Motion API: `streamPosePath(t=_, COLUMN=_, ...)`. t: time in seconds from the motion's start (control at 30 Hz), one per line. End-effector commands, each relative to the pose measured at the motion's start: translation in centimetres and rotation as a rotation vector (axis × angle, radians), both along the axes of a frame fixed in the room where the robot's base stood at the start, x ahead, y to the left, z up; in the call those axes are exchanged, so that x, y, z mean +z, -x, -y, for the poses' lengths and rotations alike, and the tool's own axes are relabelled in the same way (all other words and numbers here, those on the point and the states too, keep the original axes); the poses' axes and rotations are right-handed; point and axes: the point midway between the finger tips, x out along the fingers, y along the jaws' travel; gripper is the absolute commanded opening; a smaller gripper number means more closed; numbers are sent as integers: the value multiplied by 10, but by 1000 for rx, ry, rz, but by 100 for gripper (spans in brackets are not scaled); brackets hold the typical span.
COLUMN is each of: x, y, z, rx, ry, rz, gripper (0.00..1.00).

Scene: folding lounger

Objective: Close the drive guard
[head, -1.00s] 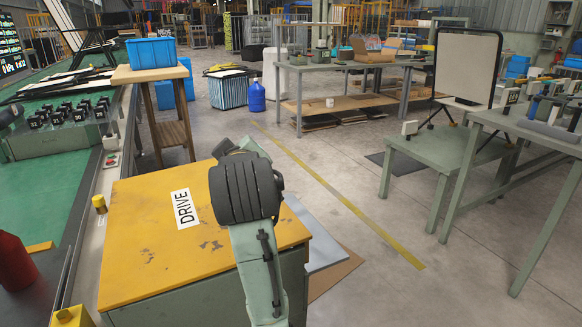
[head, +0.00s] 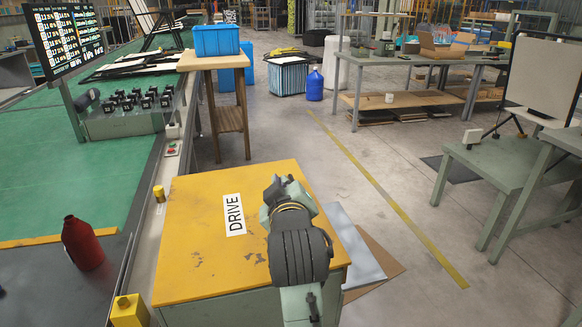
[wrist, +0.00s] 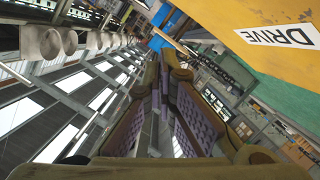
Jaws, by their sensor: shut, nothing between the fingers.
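The drive guard is a worn yellow panel (head: 190,245) with a white "DRIVE" label. It lies flat, or nearly so, on top of a green cabinet (head: 240,306). I cannot tell whether it sits fully down. Part of it shows at the top right of the wrist view (wrist: 245,45). My arm reaches over the guard's right part in the head view and hides some of it. My gripper (wrist: 164,68) is shut and empty in the wrist view, with the guard to its right. The arm hides its fingers in the head view.
A red bottle (head: 82,243) stands on the bench at left, near a yellow post (head: 129,310) and a small yellow knob (head: 159,193). A wooden stand (head: 228,118) holds a blue bin (head: 216,40) behind the guard. Open floor (head: 400,180) lies to the right.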

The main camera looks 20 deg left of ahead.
Motion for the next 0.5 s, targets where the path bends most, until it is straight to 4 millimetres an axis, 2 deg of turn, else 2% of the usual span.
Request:
streamPosePath(t=0.07, x=5, y=0, z=0, rx=-2, ry=2, rz=-6, gripper=0)
streamPosePath(t=0.13, x=-3, y=-13, z=-6, rx=-1, ry=2, rz=-6, gripper=0)
streamPosePath(t=0.43, x=-15, y=-70, z=-33, rx=-2, ry=2, rz=-3, gripper=0)
streamPosePath(t=0.5, x=-28, y=-72, z=-24, rx=-5, ry=1, rz=-6, gripper=0)
